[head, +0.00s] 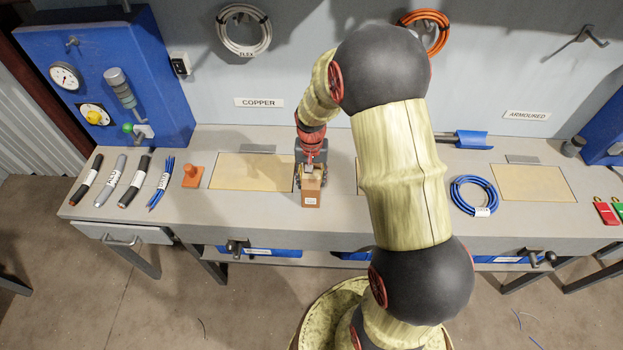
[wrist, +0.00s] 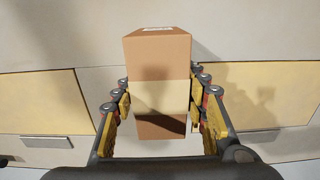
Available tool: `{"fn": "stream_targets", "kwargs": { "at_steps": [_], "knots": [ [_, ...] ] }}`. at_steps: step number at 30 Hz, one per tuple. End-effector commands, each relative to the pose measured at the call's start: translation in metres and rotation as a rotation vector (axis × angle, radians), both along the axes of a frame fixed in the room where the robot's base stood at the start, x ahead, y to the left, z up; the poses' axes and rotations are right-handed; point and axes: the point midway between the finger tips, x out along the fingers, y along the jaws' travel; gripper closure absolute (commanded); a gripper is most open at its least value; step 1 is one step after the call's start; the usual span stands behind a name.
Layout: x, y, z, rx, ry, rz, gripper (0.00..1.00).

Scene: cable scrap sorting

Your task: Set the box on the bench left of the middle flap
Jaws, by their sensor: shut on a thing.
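The box (head: 311,198) is a small brown carton with a white label. It is upright, between the left flap and the middle flap (head: 359,176), so it is left of the middle flap. My gripper (head: 312,177) is shut on it from above. In the wrist view the fingers of my gripper (wrist: 158,106) lie along both sides of the box (wrist: 160,62). I cannot tell whether the box's base touches the bench (head: 335,213). My arm hides most of the middle flap.
The tan left flap (head: 250,171) is close on the box's left, beside an orange block (head: 191,175) and several cable pieces. A blue cable coil (head: 474,195) and the right flap (head: 533,182) are to the right. The bench's front edge is just in front of the box.

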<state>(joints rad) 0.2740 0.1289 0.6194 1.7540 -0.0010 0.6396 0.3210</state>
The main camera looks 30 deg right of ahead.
Motion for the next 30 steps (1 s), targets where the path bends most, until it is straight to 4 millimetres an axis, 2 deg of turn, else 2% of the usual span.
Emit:
{"fn": "stream_targets", "kwargs": {
  "at_steps": [10,20,25,30],
  "knots": [
    [0.0,0.0,-0.001,0.0,0.0,0.0,0.39],
    [0.0,0.0,0.001,0.0,0.0,0.0,0.38],
    [0.001,0.0,0.018,-0.001,-0.004,0.0,0.38],
    [0.001,0.0,0.053,-0.001,-0.004,0.0,0.38]
  ]
}}
